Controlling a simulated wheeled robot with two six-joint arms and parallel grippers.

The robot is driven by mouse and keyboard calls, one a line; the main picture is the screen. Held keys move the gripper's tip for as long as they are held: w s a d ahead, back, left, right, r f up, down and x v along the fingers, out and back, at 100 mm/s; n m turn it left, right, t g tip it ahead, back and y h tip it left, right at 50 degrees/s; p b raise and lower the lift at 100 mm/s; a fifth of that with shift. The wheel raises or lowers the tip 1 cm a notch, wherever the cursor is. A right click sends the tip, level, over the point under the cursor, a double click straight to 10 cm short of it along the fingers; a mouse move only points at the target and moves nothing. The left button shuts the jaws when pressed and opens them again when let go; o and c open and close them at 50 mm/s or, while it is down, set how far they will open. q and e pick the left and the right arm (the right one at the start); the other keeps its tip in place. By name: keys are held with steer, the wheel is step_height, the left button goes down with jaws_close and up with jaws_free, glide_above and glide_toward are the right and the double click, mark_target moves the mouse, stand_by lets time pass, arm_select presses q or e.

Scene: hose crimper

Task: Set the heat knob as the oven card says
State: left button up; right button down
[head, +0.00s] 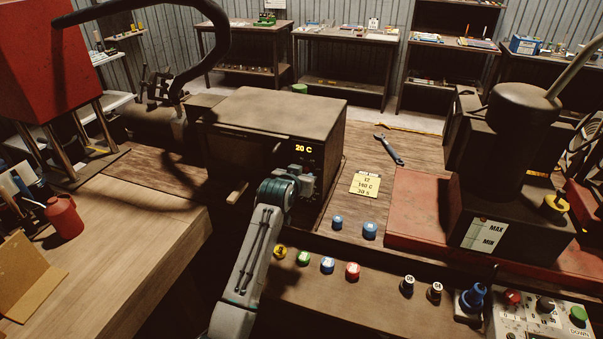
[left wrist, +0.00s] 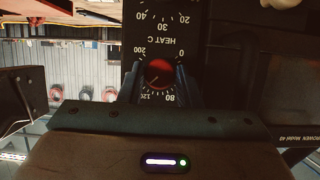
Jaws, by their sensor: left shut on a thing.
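The oven (head: 270,120) is a dark box on the bench, and its lit display (head: 303,149) reads 20 C. The yellow oven card (head: 366,184) lies on the bench to its right and seems to read 160 C and 30 s. My left gripper (head: 304,176) is at the oven's front panel, below the display. In the left wrist view, which is upside down, its fingers (left wrist: 159,82) are shut on the red heat knob (left wrist: 159,72). The dial around it shows 0, 80, 120 and 200 under HEAT C; the knob's exact setting is unclear. My right gripper is not in view.
A blue wrench (head: 389,149) lies behind the card. Coloured caps (head: 303,258) line the front ledge, and two blue ones (head: 370,230) sit near the card. A dark machine (head: 510,150) stands on a red base at right. A red can (head: 64,217) stands at left.

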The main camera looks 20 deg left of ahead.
arm_select(q)
steer(key=shift+s+f+m+y, duration=0.1)
steer(key=shift+f+m+y, duration=0.15)
steer(key=shift+m, duration=0.25)
stand_by(0.3)
steer(key=o, duration=0.7)
steer(key=shift+o, duration=1.2)
steer(key=shift+r, duration=0.1)
steer(key=b+v, duration=0.3)
steer(key=v, duration=0.7)
steer(key=shift+s+d+r, duration=0.15)
steer(key=shift+s+r, duration=0.05)
steer(key=shift+s, duration=0.1)
